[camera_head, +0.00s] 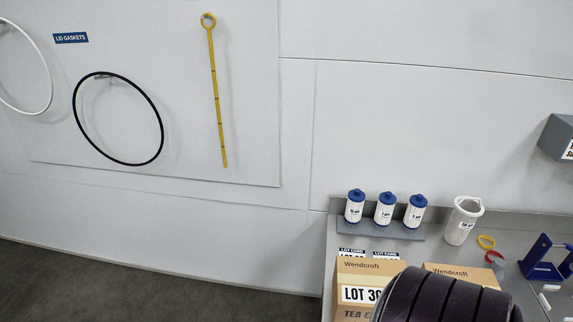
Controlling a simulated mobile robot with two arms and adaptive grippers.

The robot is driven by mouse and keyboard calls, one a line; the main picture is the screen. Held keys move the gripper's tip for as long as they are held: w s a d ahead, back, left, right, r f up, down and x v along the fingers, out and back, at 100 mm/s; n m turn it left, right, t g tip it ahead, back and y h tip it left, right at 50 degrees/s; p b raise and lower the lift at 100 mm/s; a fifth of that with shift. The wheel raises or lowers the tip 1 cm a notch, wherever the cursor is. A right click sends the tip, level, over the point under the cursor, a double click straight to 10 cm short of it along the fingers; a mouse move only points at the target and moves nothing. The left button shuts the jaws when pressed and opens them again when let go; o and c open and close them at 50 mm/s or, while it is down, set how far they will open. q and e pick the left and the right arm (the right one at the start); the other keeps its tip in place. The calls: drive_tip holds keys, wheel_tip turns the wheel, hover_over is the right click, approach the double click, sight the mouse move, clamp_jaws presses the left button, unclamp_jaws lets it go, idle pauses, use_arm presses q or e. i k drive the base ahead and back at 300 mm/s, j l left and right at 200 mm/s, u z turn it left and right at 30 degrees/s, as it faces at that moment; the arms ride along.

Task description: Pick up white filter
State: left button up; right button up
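Three white filter cartridges with blue caps stand upright in a row on a grey stand: a left one (354,208), a middle one (384,210) and a right one (415,213). Each has a small printed label, too small to read surely. To their right stands a white cup-like container (461,222) with a rim, a side lug and a label; it may be a filter housing or basket. I cannot tell which of these the task means. Neither of my grippers shows in the head view.
The grey bench (520,220) also holds a Wendcroft box (350,268), another box (465,271), yellow and red rings (486,242) and a blue bracket (543,262). A dark ribbed cylinder hides part of the front. A wall panel holds hoops and a yellow dipstick (216,100).

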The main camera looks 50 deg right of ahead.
sight(385, 208)
drive_tip(key=i+j, duration=0.2)
drive_tip(key=i, duration=0.3)
drive_tip(key=i+j+z, duration=0.1)
drive_tip(key=i, duration=0.35)
drive_tip(key=i+l+z, duration=0.1)
drive_tip(key=z, duration=0.35)
drive_tip(key=i+z, duration=0.4)
drive_tip(key=i+j+z, duration=0.1)
drive_tip(key=z, duration=0.35)
drive_tip(key=i+j+z, duration=0.2)
drive_tip(key=z, duration=0.2)
drive_tip(key=i, duration=0.05)
